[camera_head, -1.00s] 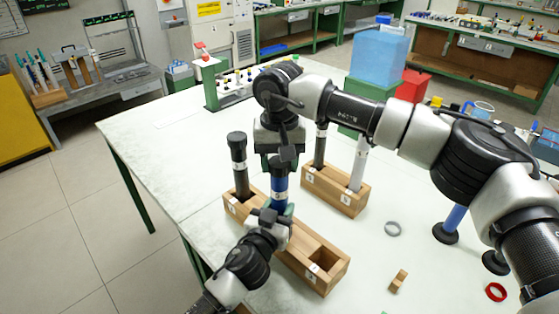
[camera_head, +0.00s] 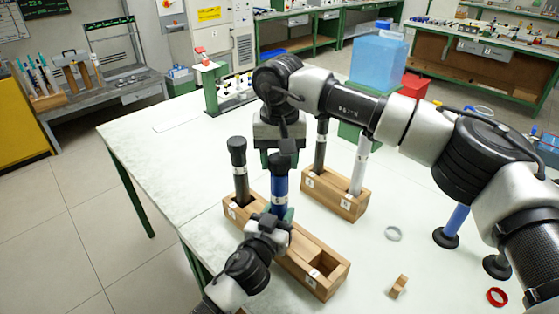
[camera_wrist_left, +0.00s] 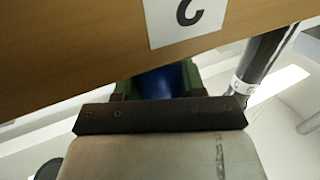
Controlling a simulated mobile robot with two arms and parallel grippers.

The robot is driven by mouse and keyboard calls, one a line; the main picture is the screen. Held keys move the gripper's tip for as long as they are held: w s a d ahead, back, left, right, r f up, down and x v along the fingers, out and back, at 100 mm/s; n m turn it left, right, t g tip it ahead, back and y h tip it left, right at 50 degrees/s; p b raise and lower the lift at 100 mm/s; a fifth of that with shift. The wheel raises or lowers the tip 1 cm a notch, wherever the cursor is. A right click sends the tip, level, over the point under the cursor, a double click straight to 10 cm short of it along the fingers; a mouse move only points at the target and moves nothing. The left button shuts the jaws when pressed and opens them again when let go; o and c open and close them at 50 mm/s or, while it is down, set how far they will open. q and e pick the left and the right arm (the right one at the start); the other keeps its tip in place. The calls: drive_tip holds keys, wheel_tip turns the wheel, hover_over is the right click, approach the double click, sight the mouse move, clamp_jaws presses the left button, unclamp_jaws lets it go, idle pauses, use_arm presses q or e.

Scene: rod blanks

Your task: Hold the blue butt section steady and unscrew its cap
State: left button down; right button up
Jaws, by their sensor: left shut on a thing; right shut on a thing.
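The blue butt section (camera_head: 279,197) stands upright in the front wooden block (camera_head: 303,258). Its dark cap (camera_head: 281,160) is at the top, partly hidden by my right gripper (camera_head: 280,153), which is shut on it from above. I cannot tell whether the cap still touches the section. My left gripper (camera_head: 279,214) is shut around the blue section lower down, just above the block. In the left wrist view, the blue section (camera_wrist_left: 162,82) shows between the green-padded fingers of my left gripper (camera_wrist_left: 158,88), below the block's face (camera_wrist_left: 75,45).
A black capped rod (camera_head: 239,170) stands in the same block, left of the blue section. A rear block (camera_head: 338,192) holds a dark rod and a white one (camera_head: 359,165). A grey ring (camera_head: 393,233), a small wooden piece (camera_head: 399,286) and a red ring (camera_head: 497,297) lie to the right.

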sight(279, 158)
idle(0.3)
drive_tip(key=shift+r, duration=2.05)
use_arm(q)
drive_tip(key=c, duration=0.6)
unclamp_jaws()
drive_tip(key=shift+o, duration=0.2)
